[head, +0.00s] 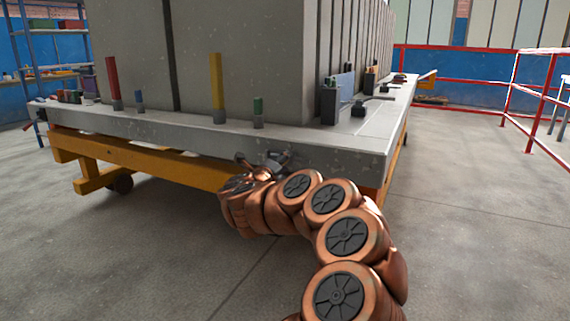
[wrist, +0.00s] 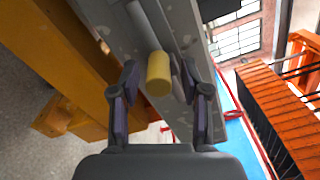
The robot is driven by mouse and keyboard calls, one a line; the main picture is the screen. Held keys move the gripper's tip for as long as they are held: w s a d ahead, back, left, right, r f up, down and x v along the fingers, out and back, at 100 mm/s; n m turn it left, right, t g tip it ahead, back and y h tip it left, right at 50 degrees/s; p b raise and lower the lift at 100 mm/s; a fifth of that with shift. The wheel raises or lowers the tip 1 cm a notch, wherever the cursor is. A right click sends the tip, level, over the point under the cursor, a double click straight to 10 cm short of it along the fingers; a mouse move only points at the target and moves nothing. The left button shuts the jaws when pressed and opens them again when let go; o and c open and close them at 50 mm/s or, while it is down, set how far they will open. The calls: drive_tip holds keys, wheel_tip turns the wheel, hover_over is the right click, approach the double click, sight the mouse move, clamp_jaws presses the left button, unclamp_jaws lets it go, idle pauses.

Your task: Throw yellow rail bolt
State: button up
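A tall yellow post (head: 217,82) on a grey base stands upright near the front edge of the grey mould bed (head: 180,124) in the head view. My gripper (head: 264,160) is in front of the bed's front side, lower and to the right of that post. In the wrist view my gripper (wrist: 160,92) is open, with one finger on each side of a yellow cylinder (wrist: 158,73) on a grey stem. Gaps show between the fingers and the cylinder. I cannot tell whether this cylinder is the tall post or another yellow part, hidden by my gripper in the head view.
A tall red post (head: 112,78), a short blue post (head: 139,102) and a short green post (head: 258,112) stand along the bed edge. Dark fittings (head: 329,101) sit at the right. A yellow frame (head: 150,162) carries the bed. The floor at right is clear up to red railings.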

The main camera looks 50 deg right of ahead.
drive_tip(key=shift+a, duration=0.1)
drive_tip(key=v, duration=1.1)
drive_tip(key=shift+a, duration=0.4)
idle(0.4)
